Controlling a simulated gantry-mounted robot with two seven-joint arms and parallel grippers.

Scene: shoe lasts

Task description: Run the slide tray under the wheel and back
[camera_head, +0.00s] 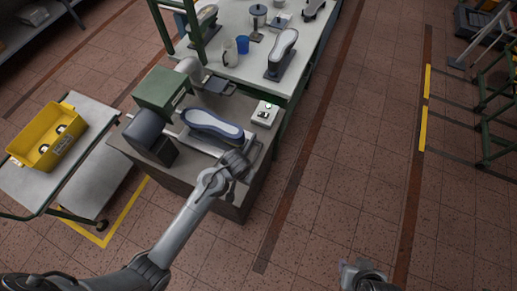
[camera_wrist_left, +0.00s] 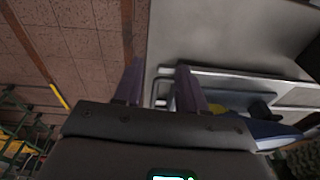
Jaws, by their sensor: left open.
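The slide tray (camera_head: 197,143) is a pale metal piece on the machine bench. A blue-rimmed shoe sole piece (camera_head: 212,125) lies over it. My left gripper (camera_head: 236,166) is at the tray's front end and partly hides it. In the left wrist view its two fingers (camera_wrist_left: 160,88) are apart, with a thin metal bar (camera_wrist_left: 160,92) of the tray showing between them. I cannot tell whether they touch it. The wheel is not clearly distinguishable beside the green housing (camera_head: 160,88) and dark motor (camera_head: 147,132). My right gripper (camera_head: 362,274) is at the bottom edge, away from the bench.
A switch box (camera_head: 264,114) sits at the bench's right corner. A white table (camera_head: 240,68) with another last (camera_head: 283,50) and a blue mug (camera_head: 243,44) stands behind. A cart (camera_head: 85,150) with a yellow bin (camera_head: 47,138) is left.

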